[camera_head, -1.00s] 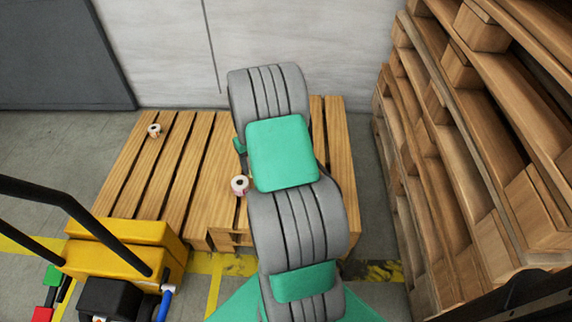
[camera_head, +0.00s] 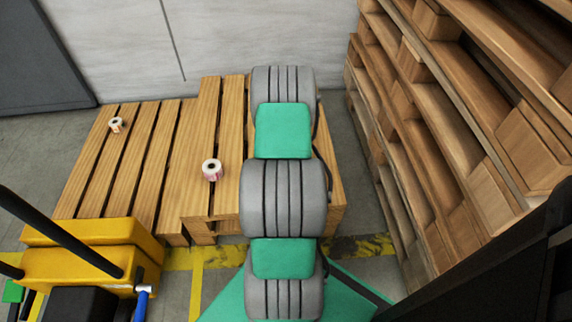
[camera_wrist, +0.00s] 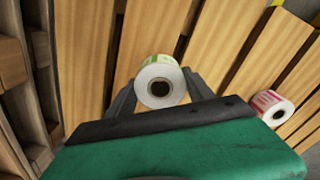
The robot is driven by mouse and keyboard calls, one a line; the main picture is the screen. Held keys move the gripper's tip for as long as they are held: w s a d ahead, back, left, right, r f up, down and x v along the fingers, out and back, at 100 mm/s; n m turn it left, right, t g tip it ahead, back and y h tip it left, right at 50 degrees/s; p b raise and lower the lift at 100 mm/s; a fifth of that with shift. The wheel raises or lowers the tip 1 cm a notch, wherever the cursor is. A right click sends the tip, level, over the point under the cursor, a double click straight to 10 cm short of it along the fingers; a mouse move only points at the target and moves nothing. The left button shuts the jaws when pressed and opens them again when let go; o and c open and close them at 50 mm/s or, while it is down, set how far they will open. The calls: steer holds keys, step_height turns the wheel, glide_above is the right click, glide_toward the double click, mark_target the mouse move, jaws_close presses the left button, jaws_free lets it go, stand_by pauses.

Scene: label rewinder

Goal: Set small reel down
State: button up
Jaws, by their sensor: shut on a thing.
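A small reel (camera_wrist: 158,84) with a white face, dark core and green-printed label sits between the two fingers of my gripper (camera_wrist: 160,88) in the wrist view. My gripper is shut on it, above or at the wooden slats of the pallet (camera_head: 85,185). I cannot tell whether the reel touches the slats. In the head view my arm hides the gripper and this reel.
A pink-printed reel (camera_wrist: 271,107) stands on the slats to the right in the wrist view; a pinkish reel (camera_head: 212,170) shows mid-pallet in the head view. Another reel (camera_head: 116,124) is farther left. Stacked pallets (camera_head: 450,130) rise at right; yellow equipment (camera_head: 95,255) stands front left.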

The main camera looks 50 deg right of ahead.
steer(key=f, duration=0.1)
steer(key=f+b, duration=0.1)
steer(key=f, duration=0.1)
steer(key=shift+s+d+f+b, duration=0.25)
steer(key=shift+f+b, duration=0.1)
steer(key=shift+f, duration=0.05)
steer(key=shift+f, duration=0.2)
steer(key=o, duration=1.5)
